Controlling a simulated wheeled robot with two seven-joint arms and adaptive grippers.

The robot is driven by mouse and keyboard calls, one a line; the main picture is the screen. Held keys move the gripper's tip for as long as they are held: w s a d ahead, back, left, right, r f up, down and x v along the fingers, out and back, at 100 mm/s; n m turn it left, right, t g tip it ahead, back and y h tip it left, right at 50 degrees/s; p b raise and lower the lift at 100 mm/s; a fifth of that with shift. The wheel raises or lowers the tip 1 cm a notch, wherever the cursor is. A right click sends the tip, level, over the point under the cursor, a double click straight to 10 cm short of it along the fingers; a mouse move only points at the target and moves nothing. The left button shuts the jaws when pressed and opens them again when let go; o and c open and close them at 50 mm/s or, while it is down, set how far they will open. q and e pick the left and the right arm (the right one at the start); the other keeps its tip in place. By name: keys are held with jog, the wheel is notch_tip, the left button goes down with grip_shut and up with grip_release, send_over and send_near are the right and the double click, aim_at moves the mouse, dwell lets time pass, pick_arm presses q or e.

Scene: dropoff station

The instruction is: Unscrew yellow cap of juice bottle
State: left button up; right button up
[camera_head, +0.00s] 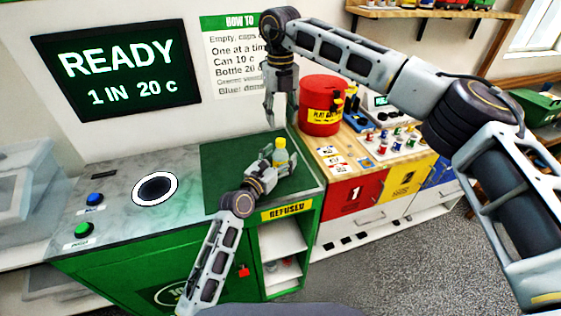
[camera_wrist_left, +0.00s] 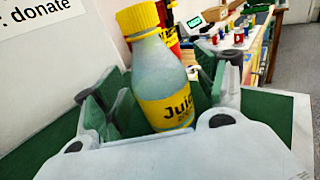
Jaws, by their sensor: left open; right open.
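The juice bottle (camera_head: 281,158) stands on the green mat of the counter in the head view, its yellow cap (camera_head: 280,142) on top. In the left wrist view the bottle (camera_wrist_left: 165,85) looks tilted, with a ribbed yellow cap (camera_wrist_left: 138,18) and a yellow "Juice" label. My left gripper (camera_head: 277,164) is open, with its fingers on either side of the bottle's lower body. Whether they touch it I cannot tell. My right gripper (camera_head: 281,112) is open and empty, pointing down above the back of the mat, higher than the cap and slightly left of it.
The round hole (camera_head: 155,189) with a white ring lies left of the green mat (camera_head: 225,160). Blue (camera_head: 95,199) and green (camera_head: 84,229) buttons sit at the counter's left. A red container (camera_head: 320,105) stands close right of my right gripper, on the wooden table with small coloured pieces.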

pick_arm(q)
grip_shut()
pick_arm(e)
jog(key=m, duration=0.3)
jog(key=d+m, duration=0.1)
jog(key=m, duration=0.1)
jog(key=shift+w+d+r+h, duration=0.1)
jog(key=shift+w+r+h, duration=0.05)
jog(key=shift+r+h, duration=0.2)
jog(key=m, duration=0.5)
jog(key=shift+a+f, duration=0.2)
jog(key=shift+f, duration=0.15)
jog(key=m, duration=0.6)
jog(key=shift+s+a+m, duration=0.2)
jog(key=shift+a+m, duration=0.1)
jog(key=m, duration=0.5)
jog(key=shift+a+m, duration=0.1)
jog(key=shift+m, duration=0.3)
